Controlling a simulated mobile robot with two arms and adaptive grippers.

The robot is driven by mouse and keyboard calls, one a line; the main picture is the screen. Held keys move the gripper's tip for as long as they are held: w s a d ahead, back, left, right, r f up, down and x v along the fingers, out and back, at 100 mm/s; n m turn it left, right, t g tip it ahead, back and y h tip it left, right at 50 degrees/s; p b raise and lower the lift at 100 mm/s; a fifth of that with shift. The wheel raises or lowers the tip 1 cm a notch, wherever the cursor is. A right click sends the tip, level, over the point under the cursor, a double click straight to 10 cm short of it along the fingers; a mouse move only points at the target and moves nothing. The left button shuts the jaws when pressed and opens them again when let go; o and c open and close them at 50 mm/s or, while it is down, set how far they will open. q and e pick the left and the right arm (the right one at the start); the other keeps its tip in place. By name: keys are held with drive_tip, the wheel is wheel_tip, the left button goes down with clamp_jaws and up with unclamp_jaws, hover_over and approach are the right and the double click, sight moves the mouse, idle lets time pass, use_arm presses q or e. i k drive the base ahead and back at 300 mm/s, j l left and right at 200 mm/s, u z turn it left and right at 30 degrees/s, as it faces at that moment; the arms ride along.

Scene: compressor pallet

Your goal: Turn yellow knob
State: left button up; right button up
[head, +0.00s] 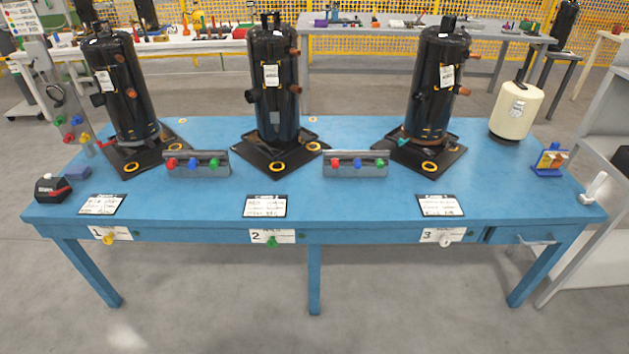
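A yellow knob (109,240) sits on the front edge of the blue table, just below the label marked 1 (111,233), toward the left end. A green knob (272,243) sits by the label marked 2, and a white knob (445,241) by the label marked 3. The yellow knob is small in this view, so I cannot tell which way it is turned. Neither of my grippers shows in the head view.
The blue table (340,208) carries black compressors (128,90), metal blocks with coloured knobs (197,168) and a cream tank (517,108). A dark box (52,189) stands at its left end. The floor in front is clear.

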sight(108, 238)
drive_tip(key=u, duration=1.4)
